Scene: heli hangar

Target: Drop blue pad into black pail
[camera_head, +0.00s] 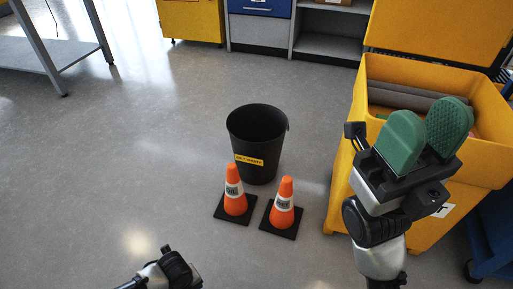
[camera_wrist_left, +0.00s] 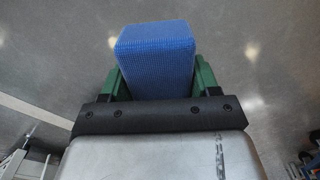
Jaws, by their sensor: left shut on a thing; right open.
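The black pail (camera_head: 257,143) stands upright on the floor in the middle of the head view, with a yellow label on its front. Its visible inside looks empty. The blue pad (camera_wrist_left: 157,58) shows in the left wrist view, held between the two green fingers of my left gripper (camera_wrist_left: 158,80). In the head view only part of my left arm shows at the bottom left, and the pad is out of view there. My right gripper (camera_head: 425,135) is open and empty, with its green fingers apart, in front of the yellow bin at the right.
Two orange cones (camera_head: 235,190) (camera_head: 283,203) on black bases stand just in front of the pail. A large open yellow bin (camera_head: 343,190) stands at the right. A grey table (camera_head: 50,52) is at the upper left, cabinets (camera_head: 258,30) at the back. Floor left of the pail is clear.

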